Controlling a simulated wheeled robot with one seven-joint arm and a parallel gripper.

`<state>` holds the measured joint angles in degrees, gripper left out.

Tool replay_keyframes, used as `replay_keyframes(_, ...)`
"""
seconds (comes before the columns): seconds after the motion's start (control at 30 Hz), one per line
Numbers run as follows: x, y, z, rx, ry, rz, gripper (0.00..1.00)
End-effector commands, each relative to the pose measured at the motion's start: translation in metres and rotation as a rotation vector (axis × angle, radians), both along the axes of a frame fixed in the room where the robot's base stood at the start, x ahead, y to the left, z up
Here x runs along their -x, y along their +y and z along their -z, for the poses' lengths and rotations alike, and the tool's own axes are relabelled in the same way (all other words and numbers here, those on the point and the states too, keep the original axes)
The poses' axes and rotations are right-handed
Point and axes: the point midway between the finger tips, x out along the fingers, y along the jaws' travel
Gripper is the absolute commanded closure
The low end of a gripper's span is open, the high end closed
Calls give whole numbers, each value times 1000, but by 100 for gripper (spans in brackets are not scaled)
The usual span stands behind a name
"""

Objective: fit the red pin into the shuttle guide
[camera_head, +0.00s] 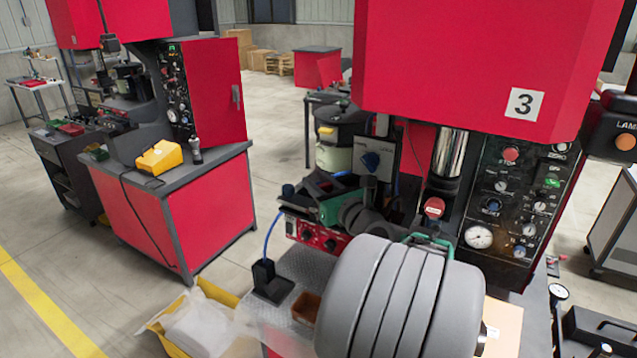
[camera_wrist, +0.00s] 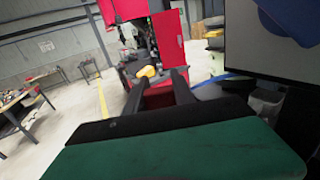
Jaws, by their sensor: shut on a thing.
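My gripper (camera_head: 318,195), dark with green parts, is in front of the machine marked 3 and left of its control panel. In the wrist view its two dark fingers (camera_wrist: 158,82) point away from the green and black gripper body, with a gap showing between them. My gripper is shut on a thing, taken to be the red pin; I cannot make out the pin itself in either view. I cannot pick out the shuttle guide; my arm covers much of the machine's working area.
The machine's gauge panel (camera_head: 513,200) stands at right and a metal cylinder (camera_head: 449,153) hangs beside it. A small black holder (camera_head: 272,282) and a brown tray (camera_head: 306,308) are on the worktop. A yellow bin (camera_head: 165,325) with white bags is at lower left. Floor on the left is open.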

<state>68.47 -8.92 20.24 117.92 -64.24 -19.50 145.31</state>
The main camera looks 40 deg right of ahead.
Motion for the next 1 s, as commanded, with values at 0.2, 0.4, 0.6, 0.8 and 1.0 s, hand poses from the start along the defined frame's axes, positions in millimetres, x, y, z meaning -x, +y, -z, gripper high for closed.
replay_keyframes(0.2,0,0,-12,0,-1,0,100)
replay_keyframes(0.4,0,0,-19,1,-1,0,100)
replay_keyframes(0.6,0,0,-29,3,-3,0,100)
replay_keyframes(0.8,0,0,-33,1,-1,0,100)
replay_keyframes(1.0,0,0,-32,1,-1,0,100)
